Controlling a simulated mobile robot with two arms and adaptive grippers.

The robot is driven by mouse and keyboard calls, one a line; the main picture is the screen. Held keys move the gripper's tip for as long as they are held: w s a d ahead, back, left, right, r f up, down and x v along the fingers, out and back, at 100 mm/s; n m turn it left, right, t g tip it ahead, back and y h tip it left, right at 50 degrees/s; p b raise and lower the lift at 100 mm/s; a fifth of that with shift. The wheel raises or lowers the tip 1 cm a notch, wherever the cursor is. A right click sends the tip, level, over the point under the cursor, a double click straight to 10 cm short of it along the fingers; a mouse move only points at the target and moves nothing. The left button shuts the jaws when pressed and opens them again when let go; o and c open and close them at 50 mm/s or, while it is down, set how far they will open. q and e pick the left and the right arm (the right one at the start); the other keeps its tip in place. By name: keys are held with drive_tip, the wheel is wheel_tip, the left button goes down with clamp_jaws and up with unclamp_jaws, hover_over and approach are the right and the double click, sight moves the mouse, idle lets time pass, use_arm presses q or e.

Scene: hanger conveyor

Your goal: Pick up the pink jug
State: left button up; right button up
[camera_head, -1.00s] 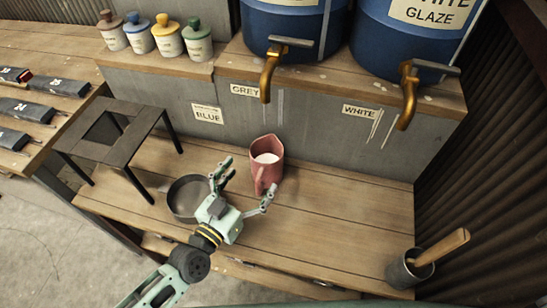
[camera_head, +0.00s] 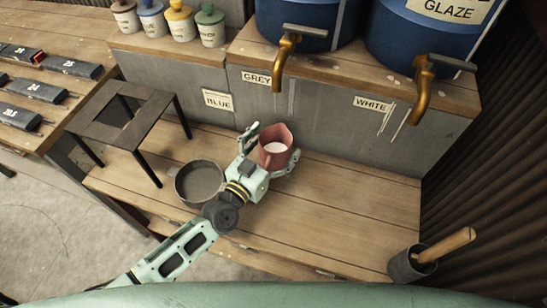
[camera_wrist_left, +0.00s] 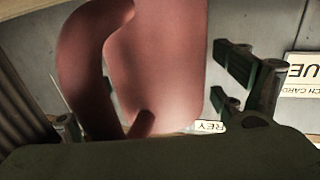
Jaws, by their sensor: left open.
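The pink jug (camera_head: 275,138) stands upright on the wooden bench with something white inside. My left gripper (camera_head: 272,152) is open around it, one finger at the jug's left side and the other at its right. In the left wrist view the jug (camera_wrist_left: 165,60) fills the middle, very close, with its handle (camera_wrist_left: 85,70) toward the camera's left. Finger parts (camera_wrist_left: 240,80) show on both sides of it. I cannot tell whether the fingers touch the jug. My right gripper is not in view.
A dark round pan (camera_head: 200,182) sits left of my gripper, near a black metal stand (camera_head: 125,120). Brass taps (camera_head: 280,62) of blue barrels (camera_head: 310,20) hang above the bench. A cup with a wooden handle (camera_head: 410,265) stands at right. The bench right of the jug is clear.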

use_arm(q)
drive_tip(key=c, duration=1.6)
drive_tip(key=shift+r, duration=0.2)
drive_tip(key=c, duration=0.4)
